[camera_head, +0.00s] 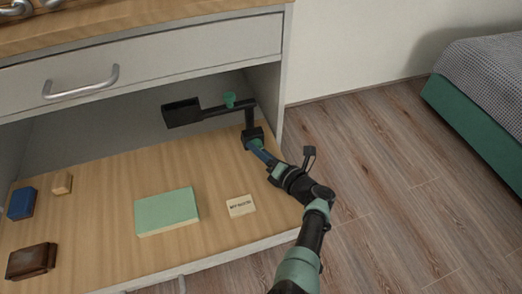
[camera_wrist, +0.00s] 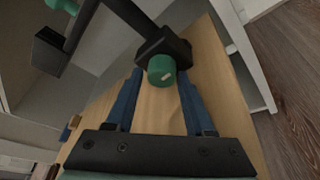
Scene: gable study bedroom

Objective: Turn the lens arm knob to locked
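The black lens arm (camera_head: 250,117) stands at the back right of the wooden shelf and reaches left to a dark rectangular head (camera_head: 181,112). A green knob (camera_head: 230,99) sits on top of its horizontal bar. In the wrist view, a second green knob (camera_wrist: 161,68) with a pale mark faces me on the black block (camera_wrist: 172,47) at the post's foot. My gripper (camera_wrist: 160,76) is open, its blue fingertips on either side of this lower knob; contact cannot be told. In the head view my gripper (camera_head: 250,143) reaches that block, and the lower knob is hidden.
A green book (camera_head: 166,211), a small lettered wooden tile (camera_head: 241,205), a blue box (camera_head: 21,203), a small wooden block (camera_head: 62,183) and a brown case (camera_head: 31,261) lie on the shelf. A drawer (camera_head: 150,58) overhangs it. Floor right of the shelf is clear.

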